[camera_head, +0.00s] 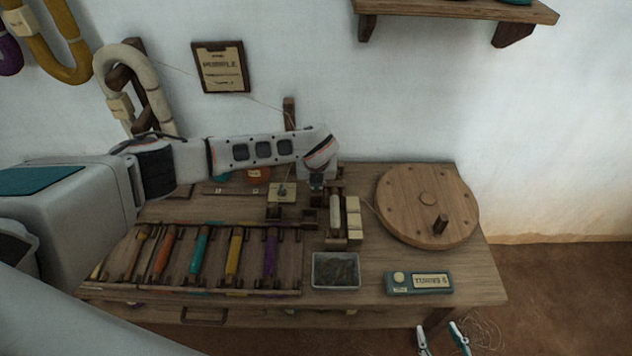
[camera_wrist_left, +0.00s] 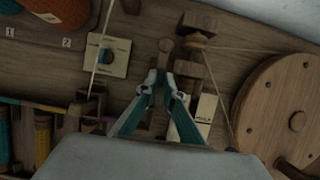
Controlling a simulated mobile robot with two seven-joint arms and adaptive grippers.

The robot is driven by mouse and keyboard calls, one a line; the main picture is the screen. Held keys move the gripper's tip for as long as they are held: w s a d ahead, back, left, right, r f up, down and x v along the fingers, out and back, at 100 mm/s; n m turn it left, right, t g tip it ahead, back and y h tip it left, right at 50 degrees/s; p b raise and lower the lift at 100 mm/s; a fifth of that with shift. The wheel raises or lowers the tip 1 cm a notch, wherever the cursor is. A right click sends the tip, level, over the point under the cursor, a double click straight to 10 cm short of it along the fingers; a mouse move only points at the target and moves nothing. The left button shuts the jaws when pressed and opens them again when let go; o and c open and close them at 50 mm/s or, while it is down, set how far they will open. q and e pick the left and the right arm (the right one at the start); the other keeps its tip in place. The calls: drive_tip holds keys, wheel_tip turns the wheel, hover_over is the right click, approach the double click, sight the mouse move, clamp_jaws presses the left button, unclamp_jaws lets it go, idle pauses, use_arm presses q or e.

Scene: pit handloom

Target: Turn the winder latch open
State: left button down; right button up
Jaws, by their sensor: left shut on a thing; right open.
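My left gripper (camera_wrist_left: 160,82) is shut on a small upright wooden piece (camera_wrist_left: 166,47), which looks like the winder latch, seen between the fingertips in the left wrist view. In the head view my left gripper (camera_head: 317,184) points down at the winder, and the arm hides most of the latch. The winder's large round wooden wheel (camera_head: 405,203) with a peg handle stands to the right; it also shows in the left wrist view (camera_wrist_left: 262,105). A pale bobbin (camera_head: 336,212) lies just in front of the left gripper. My right gripper (camera_head: 443,340) is open and empty, low in front of the table.
A rack of coloured bobbins (camera_head: 200,258) fills the left front of the table (camera_head: 475,270). A grey tray (camera_head: 336,284) and a teal labelled box (camera_head: 419,283) lie at the front. A small dial plate (camera_wrist_left: 108,55) is left of the latch. A shelf (camera_head: 460,9) hangs above.

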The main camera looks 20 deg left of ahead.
idle(0.4)
use_arm(q)
drive_tip(key=c, duration=2.2)
unclamp_jaws()
drive_tip(key=v, duration=1.2)
